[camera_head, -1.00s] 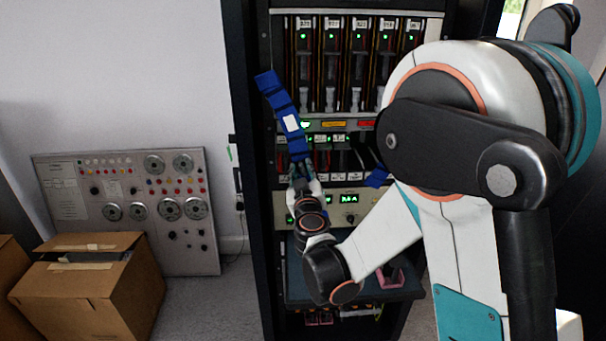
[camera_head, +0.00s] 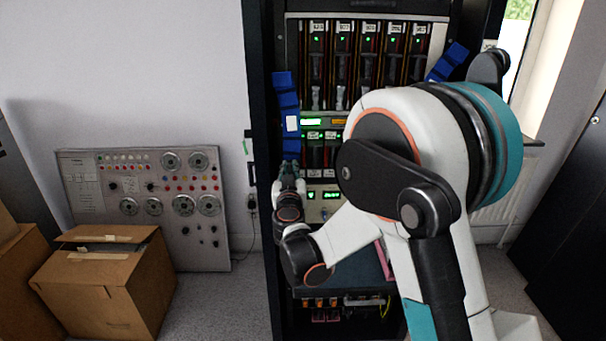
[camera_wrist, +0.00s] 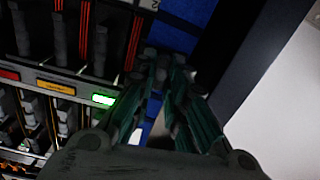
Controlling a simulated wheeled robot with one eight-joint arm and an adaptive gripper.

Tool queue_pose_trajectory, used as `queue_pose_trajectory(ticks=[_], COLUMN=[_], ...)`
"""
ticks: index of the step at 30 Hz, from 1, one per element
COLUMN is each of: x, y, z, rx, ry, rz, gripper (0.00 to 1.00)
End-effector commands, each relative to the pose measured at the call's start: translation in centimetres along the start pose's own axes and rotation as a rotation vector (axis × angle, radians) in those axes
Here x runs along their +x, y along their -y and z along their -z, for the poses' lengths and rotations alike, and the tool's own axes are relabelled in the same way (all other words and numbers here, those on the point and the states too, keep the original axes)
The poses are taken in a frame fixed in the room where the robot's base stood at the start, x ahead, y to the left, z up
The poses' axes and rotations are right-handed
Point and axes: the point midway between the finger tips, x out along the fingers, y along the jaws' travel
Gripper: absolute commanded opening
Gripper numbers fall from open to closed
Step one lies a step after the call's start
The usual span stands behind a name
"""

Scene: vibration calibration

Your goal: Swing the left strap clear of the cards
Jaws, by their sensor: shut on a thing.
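The left strap (camera_head: 286,104) is a blue band with a white label, nearly upright along the rack's left edge in the head view. The cards (camera_head: 342,68) are a row of slim modules with green lights; the strap lies left of the leftmost one there. My gripper (camera_head: 287,164) is at the strap's lower part. In the wrist view my gripper (camera_wrist: 162,68) has its fingertips close together on the strap (camera_wrist: 188,16), with blue showing beyond and between the fingers. The exact grip is dark. Cards (camera_wrist: 60,32) show at left in that view.
A second blue strap (camera_head: 447,62) slants outward at the rack's upper right. The black rack post (camera_head: 257,130) stands close left of my gripper. A grey panel (camera_head: 150,205) leans on the wall and a cardboard box (camera_head: 105,285) stands on the floor at left.

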Motion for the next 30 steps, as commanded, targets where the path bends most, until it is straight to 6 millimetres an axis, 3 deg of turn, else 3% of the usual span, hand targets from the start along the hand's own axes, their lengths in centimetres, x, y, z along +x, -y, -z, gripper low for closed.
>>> queue_pose_trajectory(ticks=[5, 14, 15, 17, 30], x=[0.0, 0.0, 0.0, 0.0, -0.6], y=[1.6, 1.7, 1.7, 1.7, 1.7], z=[0.1, 0.1, 0.1, 0.1, 0.1], rx=[0.059, 0.066, 0.066, 0.066, 0.066], ry=[-0.001, 0.000, 0.000, 0.000, 0.000], rz=[0.001, 0.000, 0.000, 0.000, 0.000], gripper=[0.00, 0.00, 0.20, 0.33, 0.33])
